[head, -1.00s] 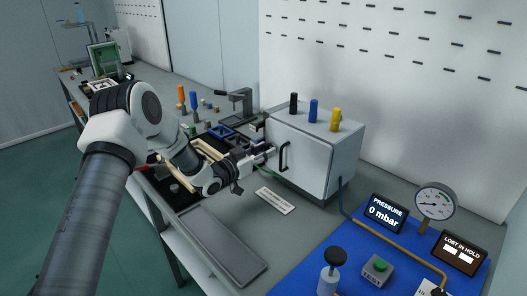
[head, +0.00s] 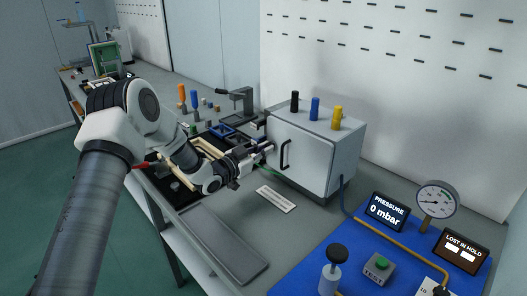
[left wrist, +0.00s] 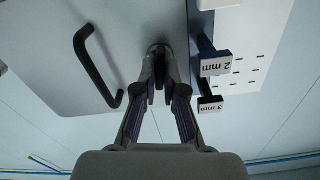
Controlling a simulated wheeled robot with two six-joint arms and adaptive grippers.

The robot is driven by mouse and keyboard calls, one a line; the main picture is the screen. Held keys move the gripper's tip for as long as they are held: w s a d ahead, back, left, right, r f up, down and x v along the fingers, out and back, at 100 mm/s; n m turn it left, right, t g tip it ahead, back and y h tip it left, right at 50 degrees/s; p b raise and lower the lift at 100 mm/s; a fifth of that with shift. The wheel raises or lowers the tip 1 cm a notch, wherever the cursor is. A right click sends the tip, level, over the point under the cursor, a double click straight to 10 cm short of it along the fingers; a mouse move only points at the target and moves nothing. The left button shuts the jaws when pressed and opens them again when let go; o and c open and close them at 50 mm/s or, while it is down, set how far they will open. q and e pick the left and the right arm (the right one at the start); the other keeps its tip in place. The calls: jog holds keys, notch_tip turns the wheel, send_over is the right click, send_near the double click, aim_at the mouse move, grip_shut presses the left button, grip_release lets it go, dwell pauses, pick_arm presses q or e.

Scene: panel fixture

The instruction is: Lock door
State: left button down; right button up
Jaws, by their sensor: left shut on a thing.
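The grey box (head: 340,165) stands on the bench, and its front door (head: 303,157) lies against the box, apparently closed. A black bar handle (head: 285,154) is on the door; it also shows in the left wrist view (left wrist: 92,68). My left gripper (head: 268,148) is at the door's left edge, beside the handle and apart from it. In the left wrist view my left gripper (left wrist: 160,75) is shut on a small dark knob at the door, mostly hidden between the fingertips. My right gripper is in neither view.
Black, blue and yellow pegs (head: 315,109) stand on the box. A white label strip (head: 276,199) and grey tray (head: 222,245) lie in front. A blue mat (head: 350,250) carries gauge equipment.

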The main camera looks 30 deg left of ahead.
pick_arm(q)
jog(key=shift+d+m+b, duration=0.15)
jog(key=shift+m+b, duration=3.15)
jog(key=shift+m, duration=4.4)
jog(key=c, duration=1.3)
grip_release()
jog(key=shift+o, duration=0.2)
jog(key=shift+w+d+f, duration=0.1)
jog(key=shift+f, duration=0.1)
